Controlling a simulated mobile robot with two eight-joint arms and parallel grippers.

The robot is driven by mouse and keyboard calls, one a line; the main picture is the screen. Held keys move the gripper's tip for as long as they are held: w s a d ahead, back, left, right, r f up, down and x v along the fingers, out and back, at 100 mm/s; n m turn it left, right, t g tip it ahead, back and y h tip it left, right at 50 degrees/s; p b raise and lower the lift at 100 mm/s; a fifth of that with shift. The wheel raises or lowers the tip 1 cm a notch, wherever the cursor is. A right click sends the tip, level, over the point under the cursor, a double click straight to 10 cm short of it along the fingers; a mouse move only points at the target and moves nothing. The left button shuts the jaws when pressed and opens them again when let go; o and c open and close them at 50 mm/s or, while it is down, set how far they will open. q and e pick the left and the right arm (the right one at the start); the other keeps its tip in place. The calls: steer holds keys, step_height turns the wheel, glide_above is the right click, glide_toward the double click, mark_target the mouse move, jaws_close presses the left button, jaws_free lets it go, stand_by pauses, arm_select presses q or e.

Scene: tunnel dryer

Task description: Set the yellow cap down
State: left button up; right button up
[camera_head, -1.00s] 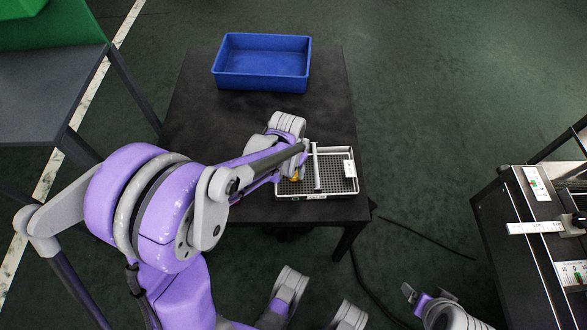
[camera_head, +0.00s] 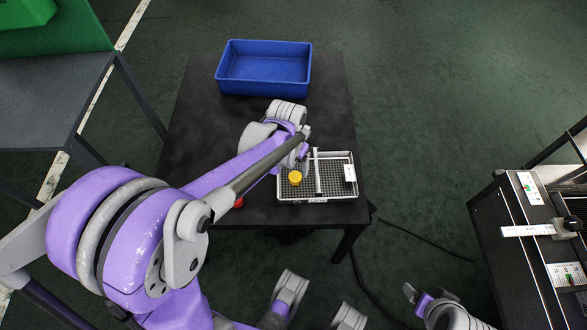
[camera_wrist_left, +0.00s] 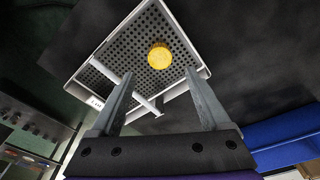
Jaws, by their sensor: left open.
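The yellow cap (camera_head: 295,178) lies on the perforated floor of the grey-white tray (camera_head: 317,199), in the left compartment beside the white divider bar (camera_head: 318,172). My left gripper (camera_head: 306,150) is over the tray's back edge, behind the cap and apart from it. In the left wrist view my left gripper (camera_wrist_left: 160,76) is open and empty. The cap (camera_wrist_left: 159,56) shows beyond its fingertips, with nothing touching it. A part of my right arm, perhaps its gripper (camera_head: 413,294), shows at the bottom; its jaws cannot be made out.
The tray stands at the front right of the black table (camera_head: 190,130). A blue bin (camera_head: 263,88) stands at the back. A red thing (camera_head: 238,202), partly hidden by my arm, is left of the tray. A machine (camera_head: 520,240) stands at the right.

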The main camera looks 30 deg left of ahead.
arm_select(q)
step_height(320, 180, up, 5)
steer(key=p, duration=0.1)
steer(key=s+d+t, duration=0.1)
steer(key=s+d, duration=0.2)
steer(key=s, duration=0.5)
steer(key=s+d+t, duration=0.2)
steer(key=s+d, duration=0.1)
steer(key=s, duration=0.5)
steer(key=shift+s+d+r, duration=0.2)
steer(key=shift+d+r, duration=0.2)
